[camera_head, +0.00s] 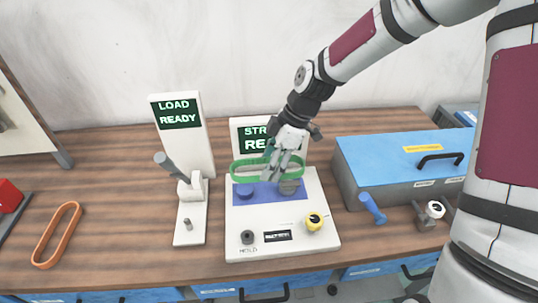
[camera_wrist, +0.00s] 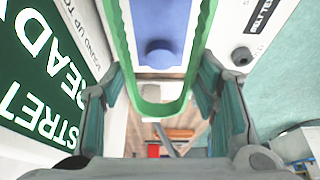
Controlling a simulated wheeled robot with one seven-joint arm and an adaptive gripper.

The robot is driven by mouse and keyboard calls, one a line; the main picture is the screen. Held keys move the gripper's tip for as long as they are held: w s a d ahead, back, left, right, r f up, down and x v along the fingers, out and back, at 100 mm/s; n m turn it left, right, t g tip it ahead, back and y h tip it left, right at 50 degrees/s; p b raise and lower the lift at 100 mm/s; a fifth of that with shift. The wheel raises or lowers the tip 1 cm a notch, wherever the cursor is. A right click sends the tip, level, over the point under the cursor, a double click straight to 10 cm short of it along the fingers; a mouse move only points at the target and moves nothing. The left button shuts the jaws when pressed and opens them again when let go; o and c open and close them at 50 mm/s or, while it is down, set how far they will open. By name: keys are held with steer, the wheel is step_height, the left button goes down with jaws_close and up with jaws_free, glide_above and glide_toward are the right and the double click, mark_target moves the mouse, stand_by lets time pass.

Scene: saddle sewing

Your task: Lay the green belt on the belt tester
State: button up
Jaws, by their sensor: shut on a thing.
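The green belt (camera_head: 245,178) is a long closed loop, held roughly level over the belt tester (camera_head: 280,250). My gripper (camera_head: 284,170) is shut on the belt, with its fingers along the loop's two long sides in the wrist view (camera_wrist: 163,90). The tester is a white box with a blue panel carrying a blue round peg (camera_head: 245,192) at left and a grey round peg (camera_head: 289,187) at right. In the wrist view the blue peg (camera_wrist: 160,53) shows inside the loop's outline. The belt appears above the pegs; the exact gap is unclear.
A white stand reading "LOAD READY" (camera_head: 177,113) with a grey lever (camera_head: 172,168) stands left of the tester. An orange belt (camera_head: 57,235) lies farther left. A blue toolbox (camera_head: 400,160) and a blue-handled tool (camera_head: 372,208) are at right. The tester's sign (camera_head: 240,130) stands behind.

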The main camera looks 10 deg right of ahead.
stand_by(0.4)
glide_above(265, 192)
steer(key=d, duration=0.2)
steer(key=shift+w+a+f, duration=0.1)
steer(key=shift+a+f, duration=0.05)
steer(key=shift+f, duration=0.85)
steer(key=shift+a+f, duration=0.1)
steer(key=shift+f, duration=0.9)
steer(key=shift+f+b, duration=0.65)
steer(key=shift+f, duration=1.45)
steer(key=o, duration=1.3)
steer(key=v, duration=1.2)
